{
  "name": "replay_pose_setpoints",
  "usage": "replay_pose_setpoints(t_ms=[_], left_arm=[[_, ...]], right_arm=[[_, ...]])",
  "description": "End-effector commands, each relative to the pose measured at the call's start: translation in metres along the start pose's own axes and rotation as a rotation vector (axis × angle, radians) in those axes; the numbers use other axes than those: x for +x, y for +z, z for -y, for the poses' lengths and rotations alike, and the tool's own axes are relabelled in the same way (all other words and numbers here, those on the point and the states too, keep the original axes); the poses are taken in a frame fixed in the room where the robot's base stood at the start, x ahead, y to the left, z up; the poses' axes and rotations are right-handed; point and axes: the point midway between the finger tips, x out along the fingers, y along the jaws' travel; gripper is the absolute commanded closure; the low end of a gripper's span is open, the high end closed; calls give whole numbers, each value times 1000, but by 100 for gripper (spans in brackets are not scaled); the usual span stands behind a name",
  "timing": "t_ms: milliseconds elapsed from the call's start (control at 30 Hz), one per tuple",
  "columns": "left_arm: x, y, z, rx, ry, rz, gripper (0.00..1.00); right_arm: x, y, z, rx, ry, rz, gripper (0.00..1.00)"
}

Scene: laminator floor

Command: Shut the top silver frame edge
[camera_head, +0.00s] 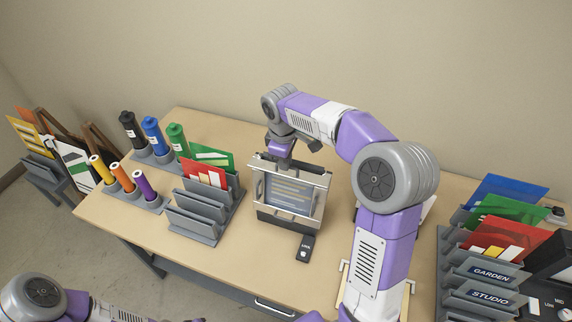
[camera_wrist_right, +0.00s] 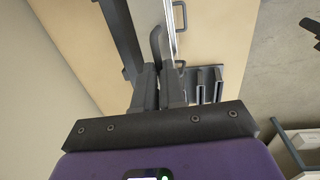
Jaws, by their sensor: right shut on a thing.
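The frame (camera_head: 290,190) stands on the table, holding a dark panel with printed lines behind silver edges. The top silver frame edge (camera_head: 317,173) runs across its top and seems tilted off the panel; its exact angle is hard to tell. My right gripper (camera_head: 281,158) reaches down from above and is shut on this top edge, left of its middle. In the right wrist view, my right gripper's fingers (camera_wrist_right: 159,85) are close together, with the silver edge (camera_wrist_right: 181,30) running away beyond them. My left arm shows only at the bottom left; its gripper is out of view.
A small dark tag (camera_head: 305,248) lies in front of the frame. Grey racks (camera_head: 196,225) with red and green sheets stand to the left, beside several coloured rolls (camera_head: 150,135). A sorter (camera_head: 470,275) with coloured folders is at the right.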

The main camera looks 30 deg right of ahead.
Motion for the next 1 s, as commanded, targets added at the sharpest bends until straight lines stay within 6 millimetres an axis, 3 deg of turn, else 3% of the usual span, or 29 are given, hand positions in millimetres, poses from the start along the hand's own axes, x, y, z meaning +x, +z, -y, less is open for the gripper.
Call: replay_pose_setpoints(t_ms=[33,1000], left_arm=[[18,-1,7,0,0,0,100],[198,-9,74,0,0,0,100]], right_arm=[[8,0,6,-5,44,0,100],[46,1,40,0,820,0,100]])
